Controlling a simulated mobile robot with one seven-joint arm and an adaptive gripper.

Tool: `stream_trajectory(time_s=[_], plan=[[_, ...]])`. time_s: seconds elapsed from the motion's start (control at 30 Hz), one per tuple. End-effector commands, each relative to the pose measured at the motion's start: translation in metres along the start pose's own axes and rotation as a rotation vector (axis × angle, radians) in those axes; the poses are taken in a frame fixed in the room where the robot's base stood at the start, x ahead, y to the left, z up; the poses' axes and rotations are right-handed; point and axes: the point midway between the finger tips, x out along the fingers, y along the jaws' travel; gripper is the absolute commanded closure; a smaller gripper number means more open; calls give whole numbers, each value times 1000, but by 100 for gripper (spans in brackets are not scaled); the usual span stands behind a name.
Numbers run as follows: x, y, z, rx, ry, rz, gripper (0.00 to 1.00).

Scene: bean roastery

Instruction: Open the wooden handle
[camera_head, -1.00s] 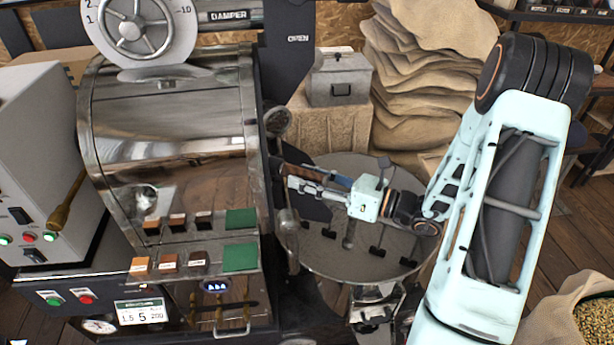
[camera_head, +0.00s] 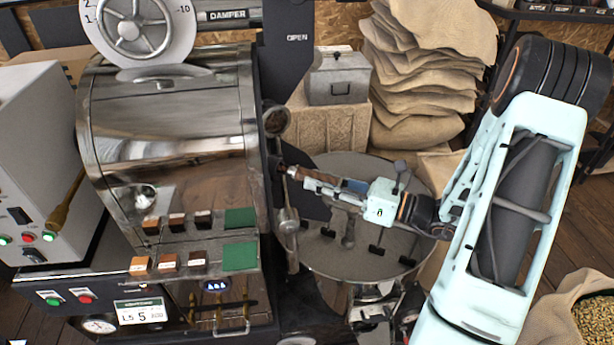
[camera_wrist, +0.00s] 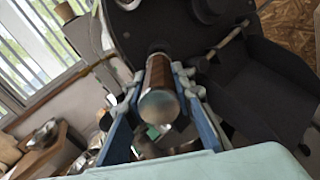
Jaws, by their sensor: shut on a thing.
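The wooden handle (camera_head: 298,173) is a short brown grip at the right side of the roaster's front, above the round cooling tray (camera_head: 345,262). My gripper (camera_head: 312,181) reaches it from the right and is shut around it. In the wrist view the brown handle (camera_wrist: 160,74) lies between my two blue-grey fingers (camera_wrist: 159,110), with its round silvery end cap facing the camera. The handle's far end meets a dark plate (camera_wrist: 120,30). The fingers hide part of the handle in the head view.
The steel roaster (camera_head: 165,120) fills the left, with a control panel of buttons below. A grey lidded box (camera_head: 338,78) and stacked sacks (camera_head: 415,70) stand behind the tray. An open bean sack (camera_head: 565,315) is at the lower right.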

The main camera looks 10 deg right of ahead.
Motion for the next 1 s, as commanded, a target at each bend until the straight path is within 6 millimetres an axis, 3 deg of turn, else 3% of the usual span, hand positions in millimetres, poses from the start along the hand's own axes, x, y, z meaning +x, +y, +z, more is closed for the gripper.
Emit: stream_trajectory(time_s=[0.1,0.23,0.37,0.63,0.67,0.8,1.0], plan=[[-34,-2,1,0,0,-8,100],[-58,-1,0,-1,0,-5,100],[-68,0,0,-1,0,-2,100],[-69,0,0,-1,0,-1,100],[-69,0,0,-1,0,-1,76],[-68,0,0,0,0,-1,61],[-68,0,0,0,0,-1,60]])
